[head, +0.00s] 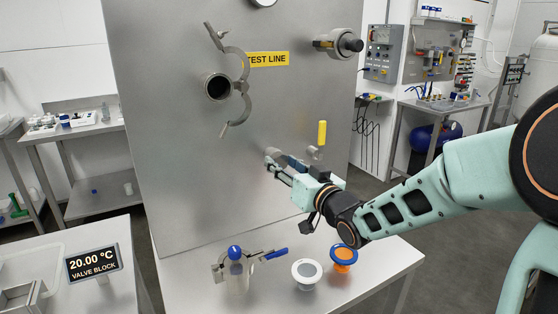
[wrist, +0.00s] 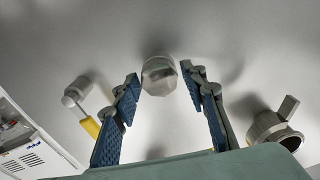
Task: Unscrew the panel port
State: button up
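The panel port shows in the wrist view as a faceted, blunt metal cap (wrist: 159,76) standing out from the grey panel. My gripper (wrist: 161,78) is open, with one blue-padded finger on each side of the cap. A narrow gap shows between each fingertip and the cap, so I see no grip on it. In the head view my gripper (head: 272,160) points at the lower middle of the panel (head: 200,150). There the fingers mostly cover the port.
A valve with a yellow handle (head: 322,133) sticks out right of and above my gripper. An open pipe port (head: 217,87) with a hinged clamp is at upper left. On the bench below stand a blue-capped bottle (head: 236,272), a white-rimmed fitting (head: 307,273) and an orange fitting (head: 343,256).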

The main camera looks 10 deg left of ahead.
jog(key=shift+r+m+p, duration=0.25)
jog(key=shift+m+p, duration=0.75)
jog(key=shift+p, duration=0.25)
jog(key=shift+m+p, duration=0.8)
jog(key=shift+f+m+p, duration=0.15)
jog(key=shift+m+p, duration=0.35)
jog(key=shift+m, duration=0.3)
jog(key=shift+m+p, duration=0.9)
jog(key=shift+p, duration=0.2)
jog(key=shift+d+m+p, duration=0.1)
jog(key=shift+m+p, duration=0.7)
jog(key=shift+m, duration=0.2)
jog(key=shift+m+p, duration=0.4)
jog(key=shift+m, duration=0.3)
jog(key=shift+m+p, duration=0.8)
jog(key=shift+w+m+p, duration=0.1)
jog(key=shift+m+p, duration=0.65)
jog(key=shift+m, duration=0.95)
jog(key=m+p, duration=0.2)
jog(key=shift+m, duration=0.4)
jog(key=m+p, duration=0.1)
jog(key=m, duration=0.3)
jog(key=shift+f+m+p, duration=0.1)
jog(key=shift+m+p, duration=0.25)
jog(key=shift+m, duration=0.05)
jog(key=m, duration=0.3)
jog(key=shift+f+m, duration=0.15)
jog(key=shift+m, duration=0.15)
jog(key=m, duration=0.4)
